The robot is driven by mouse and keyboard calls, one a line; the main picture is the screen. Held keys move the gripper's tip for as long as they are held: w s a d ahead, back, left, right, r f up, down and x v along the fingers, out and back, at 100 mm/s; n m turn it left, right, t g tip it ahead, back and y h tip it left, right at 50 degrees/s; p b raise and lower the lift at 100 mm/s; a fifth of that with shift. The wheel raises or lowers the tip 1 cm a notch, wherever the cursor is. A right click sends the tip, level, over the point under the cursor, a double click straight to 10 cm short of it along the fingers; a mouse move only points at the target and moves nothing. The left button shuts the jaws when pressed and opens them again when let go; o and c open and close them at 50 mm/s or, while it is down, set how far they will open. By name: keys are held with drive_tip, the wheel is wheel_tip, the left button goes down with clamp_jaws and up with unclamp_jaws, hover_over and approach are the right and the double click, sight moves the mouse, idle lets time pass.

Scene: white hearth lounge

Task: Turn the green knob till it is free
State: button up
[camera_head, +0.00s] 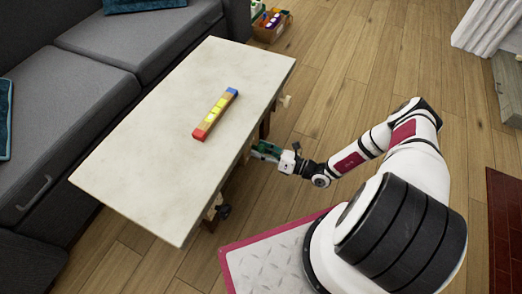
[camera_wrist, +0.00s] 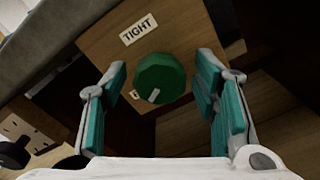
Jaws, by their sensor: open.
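The green knob (camera_wrist: 160,78) shows in the wrist view on a wooden block (camera_wrist: 110,45) under the table. A label reading TIGHT (camera_wrist: 138,30) is above it, and a second label below is mostly covered by the knob. A pale mark on the knob's edge points toward the bottom of the picture. My gripper (camera_wrist: 160,90) is open, with one teal finger to the left of the knob and one to the right, both apart from it as far as I can tell. In the head view my gripper (camera_head: 266,151) is at the table's right side, and the knob cannot be made out there.
The pale tabletop (camera_head: 130,170) overhangs the block. On it lies a striped bar (camera_head: 215,115) with red, yellow and blue parts. A black knob (camera_wrist: 14,154) sits at the lower left in the wrist view. A grey sofa (camera_head: 80,80) stands left; open floor (camera_head: 340,90) lies right.

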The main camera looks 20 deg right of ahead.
drive_tip(key=v, duration=1.2)
